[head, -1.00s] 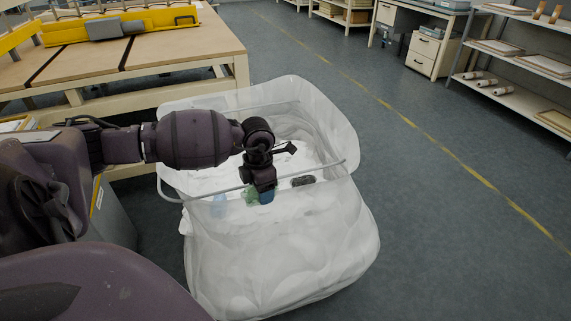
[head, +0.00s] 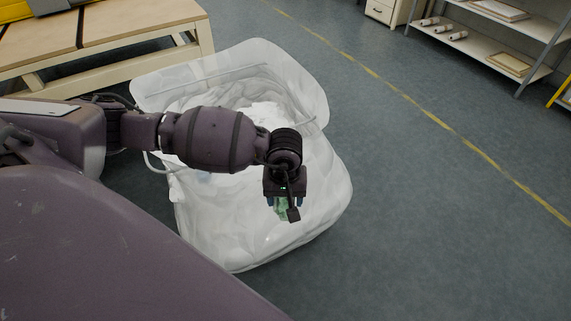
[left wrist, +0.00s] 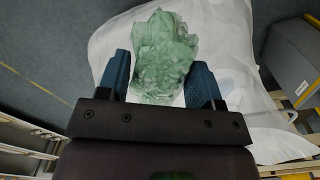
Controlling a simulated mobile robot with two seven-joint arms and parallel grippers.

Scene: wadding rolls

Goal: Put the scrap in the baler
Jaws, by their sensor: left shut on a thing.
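My left gripper (head: 285,200) is shut on a crumpled, translucent green piece of scrap (head: 282,210), hanging below its fingers. In the left wrist view the scrap (left wrist: 163,48) sits between and beyond the two blue fingers of the gripper (left wrist: 160,80). In the head view, gripper and scrap appear over the front right part of a large white translucent bag (head: 240,235). My arm hides part of the bag's inside. The white bag (left wrist: 110,45) also shows behind the scrap in the left wrist view. My right gripper is not in view. I cannot make out a baler.
A wood-topped bench (head: 130,28) stands behind the bag at the left. A shelf rack (head: 490,45) stands at the far right. The grey floor (head: 430,220) right of the bag is clear.

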